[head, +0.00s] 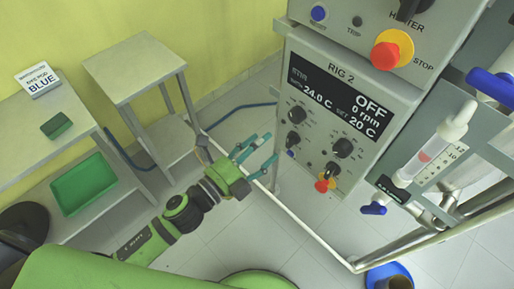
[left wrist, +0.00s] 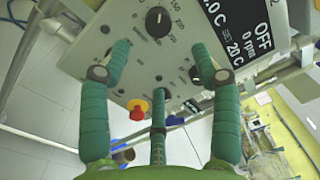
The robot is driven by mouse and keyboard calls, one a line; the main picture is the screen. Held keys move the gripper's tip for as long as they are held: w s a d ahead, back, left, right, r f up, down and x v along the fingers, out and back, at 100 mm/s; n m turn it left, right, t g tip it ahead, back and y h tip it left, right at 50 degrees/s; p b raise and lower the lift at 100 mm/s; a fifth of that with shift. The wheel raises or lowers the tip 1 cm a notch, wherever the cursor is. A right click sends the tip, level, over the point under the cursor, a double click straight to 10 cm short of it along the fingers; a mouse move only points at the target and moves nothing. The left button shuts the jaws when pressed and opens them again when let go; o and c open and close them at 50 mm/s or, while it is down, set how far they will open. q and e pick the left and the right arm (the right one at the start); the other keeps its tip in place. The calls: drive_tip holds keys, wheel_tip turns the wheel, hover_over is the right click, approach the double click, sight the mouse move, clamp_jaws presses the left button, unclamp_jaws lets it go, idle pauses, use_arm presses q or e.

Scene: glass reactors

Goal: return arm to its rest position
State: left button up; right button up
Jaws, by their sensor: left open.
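My left arm comes in from the lower left in the head view. Its gripper (head: 258,152) has its teal fingers spread, with nothing between them, in front of the lower part of the RIG 2 control box (head: 308,150). In the left wrist view, the open fingers (left wrist: 160,55) frame the box's knobs (left wrist: 158,22), with a third finger below them. The gripper looks apart from the panel, but the exact gap is hard to judge. My right gripper does not show.
A narrow side table (head: 135,65) and a bench (head: 40,120) with a green tray (head: 83,184) stand left. A white frame rail (head: 315,238) runs below the box. A red stop button (head: 385,56) and glassware (head: 435,145) are right. Floor shows between (head: 240,225).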

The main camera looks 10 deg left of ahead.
use_arm(q)
drive_tip(key=shift+s+a, duration=0.35)
drive_tip(key=shift+s, duration=0.1)
drive_tip(key=s+a+f+n+g+y, duration=0.15)
drive_tip(key=a+f+n+y, duration=0.35)
drive_tip(key=f, duration=0.9)
drive_tip(key=a+f+n+g+y, duration=0.25)
drive_tip(key=a+f+n, duration=0.4)
drive_tip(key=f, duration=0.75)
drive_tip(key=s+a+f+n+g+y, duration=0.2)
drive_tip(key=s+f+n+g, duration=0.15)
drive_tip(key=s+f, duration=0.5)
drive_tip(key=s+a+f+n+g+y, duration=0.1)
drive_tip(key=s+a+f+n+g, duration=0.15)
drive_tip(key=s+f+n, duration=0.45)
drive_tip(key=s+f+n+g, duration=0.1)
drive_tip(key=s+f+g, duration=0.1)
drive_tip(key=s, duration=0.6)
drive_tip(key=s+f+n+g, duration=0.2)
drive_tip(key=s+f, duration=0.2)
drive_tip(key=s, duration=0.4)
drive_tip(key=shift+s+f, duration=0.2)
drive_tip(key=shift+f, duration=0.2)
